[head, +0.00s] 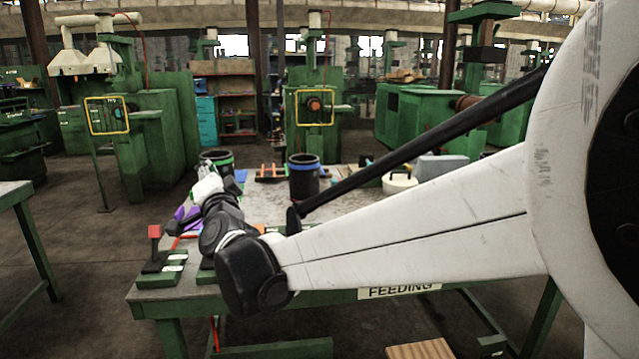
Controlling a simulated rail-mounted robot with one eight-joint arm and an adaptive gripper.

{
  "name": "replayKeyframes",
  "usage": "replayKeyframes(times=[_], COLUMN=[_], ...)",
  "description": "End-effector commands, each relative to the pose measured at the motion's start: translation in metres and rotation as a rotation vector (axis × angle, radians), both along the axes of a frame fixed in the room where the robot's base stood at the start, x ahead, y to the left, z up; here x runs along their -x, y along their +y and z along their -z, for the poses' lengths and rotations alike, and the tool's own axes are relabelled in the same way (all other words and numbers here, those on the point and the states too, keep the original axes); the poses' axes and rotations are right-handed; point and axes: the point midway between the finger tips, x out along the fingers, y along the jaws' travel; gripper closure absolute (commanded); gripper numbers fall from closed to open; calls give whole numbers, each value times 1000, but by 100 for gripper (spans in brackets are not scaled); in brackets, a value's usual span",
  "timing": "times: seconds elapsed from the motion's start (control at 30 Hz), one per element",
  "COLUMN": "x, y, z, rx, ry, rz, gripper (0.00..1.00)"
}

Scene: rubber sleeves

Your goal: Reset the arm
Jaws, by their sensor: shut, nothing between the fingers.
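My arm reaches in from the right in the head view, bends at a dark elbow joint over the table's front left, and its far part runs back over the table.
The green-framed table (345,210) carries a black bin with a blue rim (303,176), a black bin with a green rim (217,160), a white round container (398,182) and a grey box (441,167). Green machines stand behind.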

Motion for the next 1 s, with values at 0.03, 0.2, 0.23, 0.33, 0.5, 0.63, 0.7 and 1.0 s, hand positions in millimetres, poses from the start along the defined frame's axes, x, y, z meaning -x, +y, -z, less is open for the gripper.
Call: replayKeyframes(times=[0.03, 0.2, 0.23, 0.33, 0.5, 0.63, 0.7, 1.0], x=[3, 19, 23, 37, 68, 98, 116, 207], y=[-20, -75, -85, -118, -177, -223, -248, -350], z=[-8, -15, -15, -12, 1, 18, 28, 83], rx=[46, 220, 251, 353, 522, 648, 713, 970], ry=[7, 46, 54, 88, 163, 236, 280, 510], rz=[1, -13, -13, -18, -19, -18, -17, -9], gripper=[100, 100, 100, 100, 100, 100, 100, 100])
